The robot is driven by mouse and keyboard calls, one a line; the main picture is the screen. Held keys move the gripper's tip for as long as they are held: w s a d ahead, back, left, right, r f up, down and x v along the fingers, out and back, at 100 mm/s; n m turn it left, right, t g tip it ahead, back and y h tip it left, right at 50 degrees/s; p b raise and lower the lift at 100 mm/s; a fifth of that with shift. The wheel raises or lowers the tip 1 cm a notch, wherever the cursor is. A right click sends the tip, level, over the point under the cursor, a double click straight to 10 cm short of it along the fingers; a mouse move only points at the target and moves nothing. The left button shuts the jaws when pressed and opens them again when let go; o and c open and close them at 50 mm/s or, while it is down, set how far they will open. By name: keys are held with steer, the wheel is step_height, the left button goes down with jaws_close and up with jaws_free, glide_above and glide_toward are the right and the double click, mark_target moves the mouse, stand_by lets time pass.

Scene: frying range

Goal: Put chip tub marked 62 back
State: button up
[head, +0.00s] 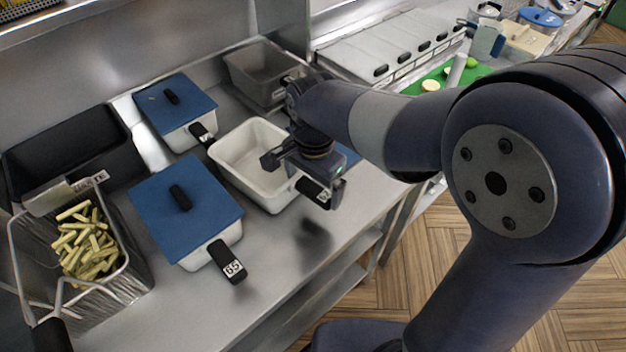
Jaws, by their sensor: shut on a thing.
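An open, empty white tub (242,175) with a black handle (314,192) is at the middle of the counter. The handle's white label is partly hidden and I cannot read its number for sure. My gripper (296,172) points down at the handle end and is shut on the tub's handle. A dark shadow lies on the counter below the handle; I cannot tell whether the tub's base touches the counter.
A blue-lidded tub marked 65 (187,211) stands left of the open tub, another blue-lidded tub (175,107) behind. A grey tub (263,75) is at the back. A wire basket of chips (82,262) and a black waste bin (66,155) stand at left. The front counter strip (290,262) is clear.

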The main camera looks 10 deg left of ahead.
steer(key=shift+f, duration=0.35)
stand_by(0.6)
steer(key=o, duration=1.2)
steer(key=shift+o, duration=0.2)
step_height(320, 180, up, 11)
steer(key=shift+f, duration=0.2)
step_height(320, 180, down, 10)
steer(key=shift+f, duration=0.25)
steer(key=shift+r, duration=0.35)
